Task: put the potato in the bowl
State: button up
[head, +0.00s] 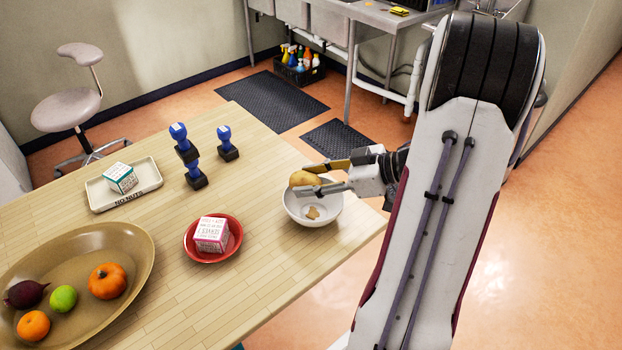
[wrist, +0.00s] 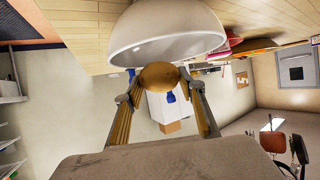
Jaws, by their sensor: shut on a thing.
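The potato (head: 303,178) is tan and rounded. My gripper (head: 313,178) is shut on it, with one finger on each side, and it also shows between the fingertips in the wrist view (wrist: 158,76). The white bowl (head: 331,212) stands near the right edge of the table. In the head view the potato and fingertips appear over the bowl's far part; the exact height above it is hard to tell. A small tan patch (head: 313,213) shows inside the bowl; I cannot tell what it is. The bowl's outer side (wrist: 165,38) fills the top of the wrist view.
A red plate (head: 236,246) with a white printed box (head: 211,233) is left of the bowl. Blue-handled stamps (head: 227,146) stand behind. A tray (head: 150,172) holds another box (head: 121,178). A large oval dish (head: 134,240) holds several fruits and vegetables at front left.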

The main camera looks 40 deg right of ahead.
jog(key=shift+f, duration=0.6)
dwell(0.3)
jog(key=o, duration=1.2)
jog(key=shift+c, duration=0.2)
jog(key=shift+r, duration=0.15)
jog(key=shift+r, duration=0.5)
jog(key=v, duration=1.2)
jog(key=shift+w, duration=0.1)
